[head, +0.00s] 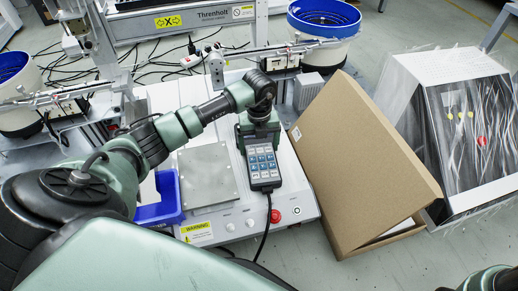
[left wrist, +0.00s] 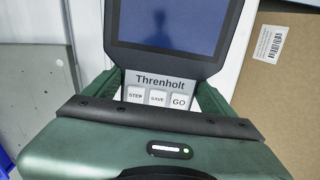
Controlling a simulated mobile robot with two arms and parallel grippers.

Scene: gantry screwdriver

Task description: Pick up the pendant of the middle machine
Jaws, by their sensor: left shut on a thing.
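The pendant (head: 263,167) is a dark handheld controller with light blue and white keys, at the right part of the middle machine's white top (head: 290,180). My left gripper (head: 258,128) is shut on its upper end. In the left wrist view the pendant's dark screen (left wrist: 165,30) and its "Threnholt" key panel show between the fingers of my left gripper (left wrist: 160,98). A black cable runs down from the pendant's lower end over the machine's front. I cannot tell whether the pendant touches the machine.
A big open cardboard box (head: 350,150) leans close on the right. A blue bin (head: 160,208) and a metal plate (head: 207,173) are to the left. A red button (head: 275,216) is on the machine's front. A clear-sided case (head: 470,120) stands far right.

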